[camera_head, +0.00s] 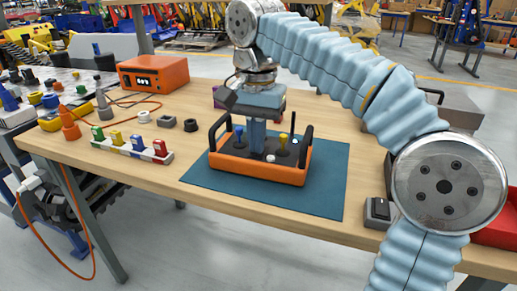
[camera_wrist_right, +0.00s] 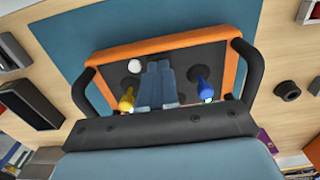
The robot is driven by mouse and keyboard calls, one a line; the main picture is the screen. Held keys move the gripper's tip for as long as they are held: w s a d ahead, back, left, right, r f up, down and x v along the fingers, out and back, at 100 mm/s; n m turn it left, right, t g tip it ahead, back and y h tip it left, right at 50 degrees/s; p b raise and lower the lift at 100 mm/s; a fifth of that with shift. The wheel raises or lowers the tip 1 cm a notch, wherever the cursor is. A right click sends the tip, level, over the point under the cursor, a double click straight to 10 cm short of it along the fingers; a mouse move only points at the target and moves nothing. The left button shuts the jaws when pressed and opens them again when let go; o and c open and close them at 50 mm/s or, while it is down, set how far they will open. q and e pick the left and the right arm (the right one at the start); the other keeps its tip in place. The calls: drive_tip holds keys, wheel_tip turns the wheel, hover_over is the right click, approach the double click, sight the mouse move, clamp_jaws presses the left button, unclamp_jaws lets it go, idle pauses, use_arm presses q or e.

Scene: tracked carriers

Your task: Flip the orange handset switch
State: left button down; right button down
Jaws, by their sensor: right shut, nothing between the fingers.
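The orange handset (camera_head: 262,170) is a box with a dark top panel and black side handles, flat on a teal mat. A blue lever (camera_head: 239,133) stands on its left and a yellow lever (camera_head: 283,140) on its right. A white button (camera_head: 270,158) sits near its front edge. My right gripper (camera_head: 257,148) points down over the panel between the levers, fingers together and empty. In the right wrist view the fingers (camera_wrist_right: 160,72) lie between the yellow lever (camera_wrist_right: 127,99) and the blue lever (camera_wrist_right: 203,88). I cannot tell whether they touch the panel. My left gripper is out of view.
The teal mat (camera_head: 325,190) has bare room right of the handset. A strip of coloured switches (camera_head: 133,147) lies left, with an orange power box (camera_head: 153,73) behind it. A small grey switch box (camera_head: 379,212) is at the table's right front. My right arm spans the right side.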

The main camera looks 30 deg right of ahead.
drive_tip(key=shift+f, duration=0.2)
wheel_tip(320, 180, up, 5)
drive_tip(key=p, duration=0.5)
drive_tip(key=shift+r, duration=1.05)
